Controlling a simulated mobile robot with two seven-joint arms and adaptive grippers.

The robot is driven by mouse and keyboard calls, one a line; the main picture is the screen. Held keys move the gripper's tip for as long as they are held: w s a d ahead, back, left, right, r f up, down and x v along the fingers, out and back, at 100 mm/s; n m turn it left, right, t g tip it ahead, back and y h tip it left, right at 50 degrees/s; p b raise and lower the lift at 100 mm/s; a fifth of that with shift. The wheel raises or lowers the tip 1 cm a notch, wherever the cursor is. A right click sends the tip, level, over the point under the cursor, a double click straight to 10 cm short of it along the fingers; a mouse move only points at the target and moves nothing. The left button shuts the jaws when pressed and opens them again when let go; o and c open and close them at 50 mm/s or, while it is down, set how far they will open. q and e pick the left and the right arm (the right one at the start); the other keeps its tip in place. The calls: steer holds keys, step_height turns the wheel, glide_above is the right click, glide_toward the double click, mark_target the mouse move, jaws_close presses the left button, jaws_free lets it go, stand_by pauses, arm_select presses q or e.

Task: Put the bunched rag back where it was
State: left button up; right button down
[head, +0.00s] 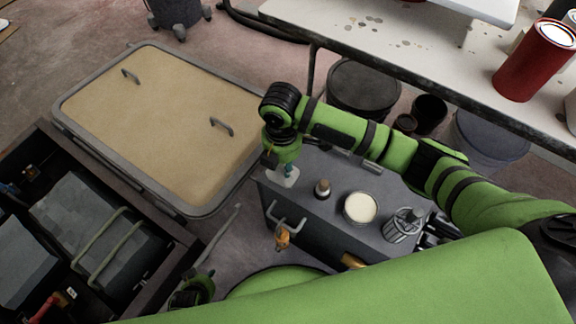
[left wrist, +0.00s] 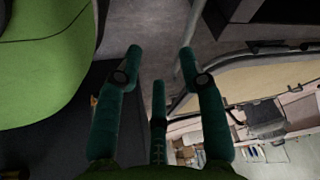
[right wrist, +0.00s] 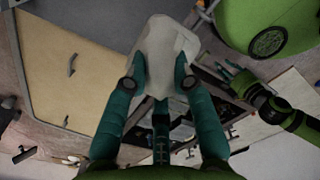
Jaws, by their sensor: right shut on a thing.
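The bunched rag (right wrist: 166,45) is a pale grey-white lump between the teal fingers of my right gripper (right wrist: 160,72) in the right wrist view. In the head view the rag (head: 286,179) shows below the right gripper (head: 286,167), at the left end of the dark grey cabinet top (head: 325,208). I cannot tell whether it touches the top. The arm hides part of the gripper. My left gripper (left wrist: 161,62) has its fingers apart with nothing between them in the left wrist view.
On the cabinet top stand a small bottle (head: 323,188), a cream-filled tin (head: 360,208) and a grey slotted holder (head: 404,225). A framed tan panel (head: 165,120) with two handles lies to the left. An open dark compartment (head: 90,235) is at lower left. A workbench (head: 400,50) stands behind.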

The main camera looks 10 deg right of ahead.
steer(key=w+d+f, duration=0.2)
steer(key=w, duration=0.1)
steer(key=shift+w+f+b, duration=0.2)
steer(key=shift+f+b, duration=0.05)
steer(key=shift+b, duration=0.15)
steer(key=shift+w+f, duration=0.1)
steer(key=shift+f, duration=0.05)
arm_select(q)
steer(key=shift+s+d+r+g+b, duration=0.25)
steer(key=shift+s+r+g+b, duration=0.15)
steer(key=shift+s+g+b, duration=0.15)
arm_select(e)
steer(key=shift+f, duration=1.85)
steer(key=shift+f, duration=0.15)
steer(key=c, duration=1)
jaws_free()
steer(key=shift+c, duration=0.2)
arm_select(q)
steer(key=p, duration=0.1)
steer(key=w+t+p, duration=0.1)
steer(key=shift+w+a+f+t+p, duration=0.15)
steer(key=shift+a+f+t+p, duration=0.15)
steer(key=shift+f+p, duration=0.1)
arm_select(e)
step_height(320, 180, up, 12)
